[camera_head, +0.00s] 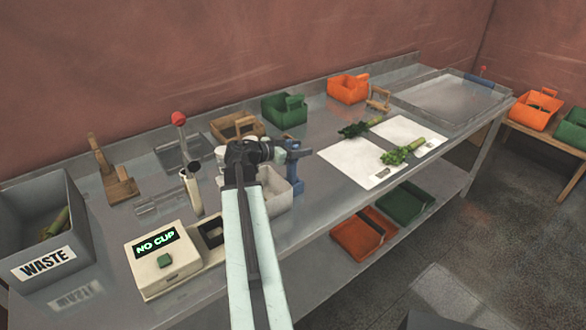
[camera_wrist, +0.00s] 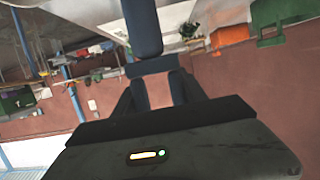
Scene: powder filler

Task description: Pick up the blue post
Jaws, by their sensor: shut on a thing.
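The blue post (camera_head: 293,167) shows in the head view just right of my gripper (camera_head: 277,151), above the steel bench. It looks upright, with a wider top and a narrower stem. My gripper is shut on it. In the wrist view the dark blue post (camera_wrist: 143,28) runs up from a crossbar just beyond my fingers (camera_wrist: 157,88). My arm hides part of the bench, and I cannot tell if the post's lower end touches anything.
A white bin (camera_head: 278,195) stands close below my gripper. A filler box (camera_head: 162,262) reading "NO CUP" and a grey waste bin (camera_head: 38,225) are left. A green bin (camera_head: 284,110) and an orange bin (camera_head: 347,88) stand behind. White sheets (camera_head: 350,163) with leafy stalks lie right.

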